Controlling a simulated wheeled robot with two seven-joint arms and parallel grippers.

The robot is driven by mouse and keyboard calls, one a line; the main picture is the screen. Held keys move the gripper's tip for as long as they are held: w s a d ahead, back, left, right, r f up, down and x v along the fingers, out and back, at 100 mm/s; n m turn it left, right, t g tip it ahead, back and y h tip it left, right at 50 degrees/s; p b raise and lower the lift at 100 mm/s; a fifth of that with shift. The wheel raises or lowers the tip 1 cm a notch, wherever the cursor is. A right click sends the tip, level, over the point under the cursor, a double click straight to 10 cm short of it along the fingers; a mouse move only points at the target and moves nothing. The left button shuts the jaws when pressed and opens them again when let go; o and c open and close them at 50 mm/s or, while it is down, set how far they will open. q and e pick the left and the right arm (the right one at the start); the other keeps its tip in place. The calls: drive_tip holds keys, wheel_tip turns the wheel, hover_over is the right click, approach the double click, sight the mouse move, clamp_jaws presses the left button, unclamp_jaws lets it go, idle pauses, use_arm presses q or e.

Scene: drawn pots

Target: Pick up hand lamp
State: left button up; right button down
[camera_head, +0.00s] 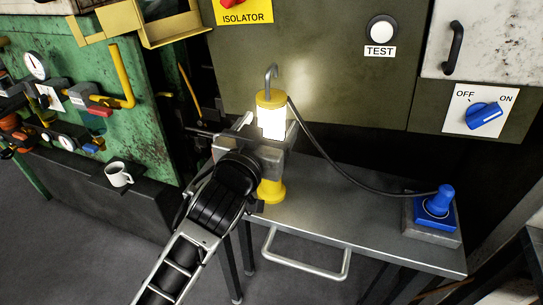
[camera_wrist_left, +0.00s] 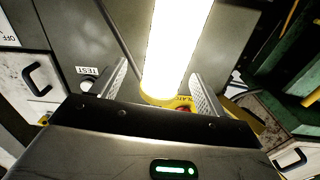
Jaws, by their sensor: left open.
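The hand lamp (camera_head: 271,122) stands upright on the metal table, with yellow ends, a glowing white tube and a hook on top. A dark cable runs from it to a blue plug at the right. My left gripper (camera_head: 268,133) is at the lamp, covering part of its middle. In the left wrist view the bright lamp tube (camera_wrist_left: 177,50) lies between the two open fingers of the left gripper (camera_wrist_left: 158,90), with a visible gap to each finger. My right gripper is not in view.
The metal table (camera_head: 340,208) has a front handle (camera_head: 305,268) and much bare top. The blue plug (camera_head: 438,203) sits in a base at its right end. A white mug (camera_head: 118,174) stands on a ledge at the left. A dark cabinet (camera_head: 325,65) rises behind the lamp.

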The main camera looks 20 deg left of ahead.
use_arm(q)
drive_tip(key=shift+w+a+r, duration=0.1)
drive_tip(key=shift+w, duration=0.5)
drive_tip(key=w, duration=0.2)
drive_tip(key=w+p, duration=0.1)
drive_tip(key=shift+w+a, duration=0.2)
drive_tip(key=shift+w, duration=0.55)
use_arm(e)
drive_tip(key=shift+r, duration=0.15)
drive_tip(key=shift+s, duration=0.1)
use_arm(q)
drive_tip(key=c, duration=1.5)
drive_tip(key=shift+r, duration=0.1)
clamp_jaws()
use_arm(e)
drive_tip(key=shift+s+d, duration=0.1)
